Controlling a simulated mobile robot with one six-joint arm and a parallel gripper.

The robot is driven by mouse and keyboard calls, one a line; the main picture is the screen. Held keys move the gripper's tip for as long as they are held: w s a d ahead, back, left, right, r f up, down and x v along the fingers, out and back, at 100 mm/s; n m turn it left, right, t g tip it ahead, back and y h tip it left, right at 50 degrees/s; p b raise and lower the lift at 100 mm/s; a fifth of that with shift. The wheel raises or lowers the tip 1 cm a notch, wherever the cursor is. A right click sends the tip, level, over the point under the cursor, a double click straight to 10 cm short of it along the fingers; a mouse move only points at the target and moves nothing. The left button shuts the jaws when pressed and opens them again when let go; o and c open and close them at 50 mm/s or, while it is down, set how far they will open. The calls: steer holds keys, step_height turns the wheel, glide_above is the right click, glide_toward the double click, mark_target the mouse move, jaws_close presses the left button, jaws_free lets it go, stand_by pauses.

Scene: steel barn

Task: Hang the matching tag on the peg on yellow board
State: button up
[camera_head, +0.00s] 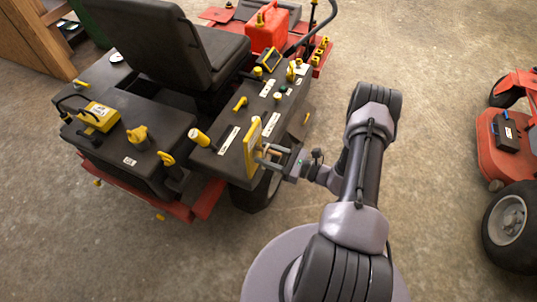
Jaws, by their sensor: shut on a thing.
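A yellow board (253,147) with a pale face stands upright at the near right end of the dark console of a red riding mower. It is seen almost edge-on, so its face, any peg and any markings cannot be made out. My gripper (267,156) is right at the board's right side, with its fingers pointing left toward it. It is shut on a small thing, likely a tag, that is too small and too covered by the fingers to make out. I cannot tell whether this thing touches the board.
The console (226,140) carries yellow levers and white labels. A black seat (165,50) stands behind it, and a yellow box (100,116) sits on the left fender. A red can (267,30) is at the back. Another red machine (500,145) stands at right; concrete floor lies between.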

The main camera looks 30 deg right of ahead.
stand_by(0.4)
steer(key=o, duration=1.8)
steer(key=v, duration=0.9)
steer(key=shift+b, duration=0.4)
